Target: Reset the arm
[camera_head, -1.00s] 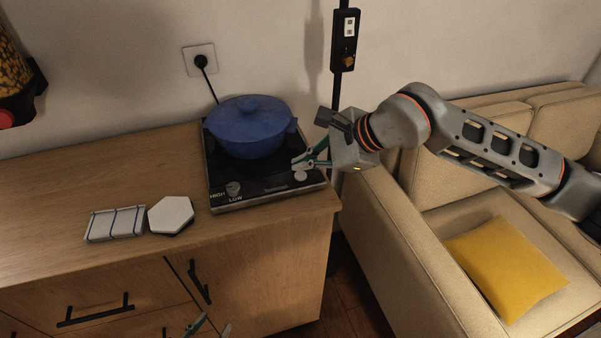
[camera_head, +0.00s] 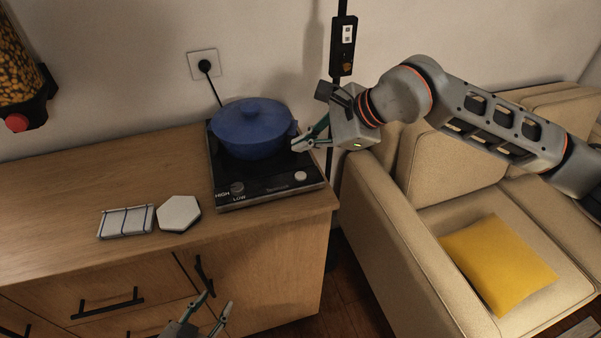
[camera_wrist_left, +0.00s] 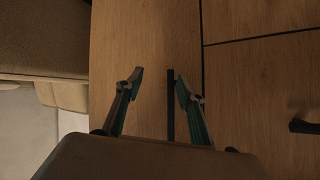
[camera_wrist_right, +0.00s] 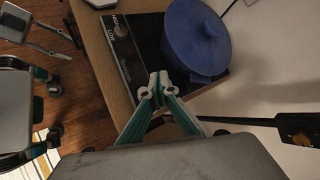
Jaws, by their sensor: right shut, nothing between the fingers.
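My right arm reaches in from the right in the head view. My right gripper (camera_head: 302,142) is shut and empty, just right of the blue lidded pot (camera_head: 252,130) and above the right part of the black hotplate (camera_head: 262,189). In the right wrist view its fingertips (camera_wrist_right: 157,84) meet, with the pot (camera_wrist_right: 196,40) beyond them. My left gripper (camera_head: 217,301) is at the bottom of the head view, in front of the cabinet doors. In the left wrist view its fingers (camera_wrist_left: 156,85) are apart and empty, facing a cabinet door with a dark vertical handle (camera_wrist_left: 171,105).
The wooden counter (camera_head: 60,180) holds a white hexagonal pad (camera_head: 178,212) and a striped white block (camera_head: 126,221). A beige sofa (camera_head: 385,215) with a yellow cushion (camera_head: 497,263) stands at the right. A dispenser (camera_head: 20,80) hangs at the upper left.

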